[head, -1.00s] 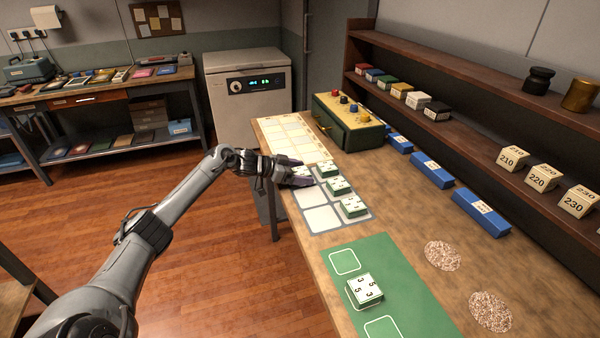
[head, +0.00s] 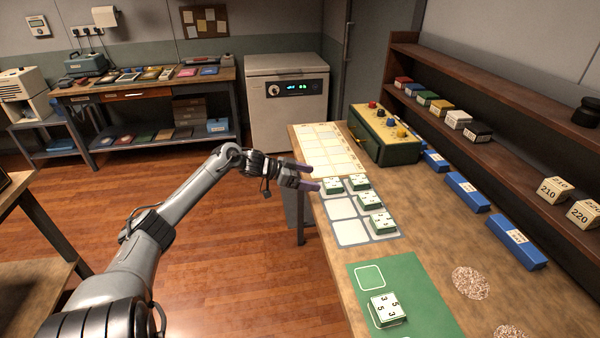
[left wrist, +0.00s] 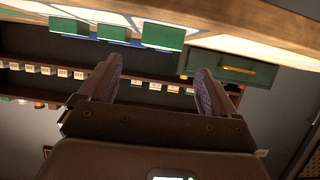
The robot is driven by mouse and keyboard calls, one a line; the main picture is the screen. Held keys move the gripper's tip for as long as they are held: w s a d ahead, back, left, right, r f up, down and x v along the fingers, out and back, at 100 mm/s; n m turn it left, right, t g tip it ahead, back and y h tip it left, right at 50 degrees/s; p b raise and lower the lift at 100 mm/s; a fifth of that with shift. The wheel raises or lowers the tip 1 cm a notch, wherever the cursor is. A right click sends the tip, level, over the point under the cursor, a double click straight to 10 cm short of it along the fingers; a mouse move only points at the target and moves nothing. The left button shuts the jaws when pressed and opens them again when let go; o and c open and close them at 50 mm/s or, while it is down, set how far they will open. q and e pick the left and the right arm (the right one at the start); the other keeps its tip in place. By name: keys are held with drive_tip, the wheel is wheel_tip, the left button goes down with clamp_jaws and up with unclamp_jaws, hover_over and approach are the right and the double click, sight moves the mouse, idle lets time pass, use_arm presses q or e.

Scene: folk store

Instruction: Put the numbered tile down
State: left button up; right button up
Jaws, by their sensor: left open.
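The numbered tile (head: 332,186), green with a white top, lies flat in a back-left cell of the grey-edged grid mat (head: 353,233). My left gripper (head: 315,178) is open and empty just to the left of this tile, over the table's left edge, and apart from it. Several like tiles lie on the mat: one beside it (head: 359,182) and one nearer the front (head: 382,223). In the left wrist view the two fingers (left wrist: 161,75) are spread with nothing between them, and green tiles (left wrist: 162,36) show beyond them at the top.
A green mat (head: 415,275) with a tile (head: 387,309) on it lies nearer the front. A cream grid sheet (head: 330,150) is behind the tiles. A green box with knobs (head: 385,150) and blue blocks (head: 467,190) stand along the right. Floor is free to the left.

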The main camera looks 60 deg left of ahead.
use_arm(q)
drive_tip(key=shift+p+v, duration=0.35)
drive_tip(key=shift+v, duration=1.1)
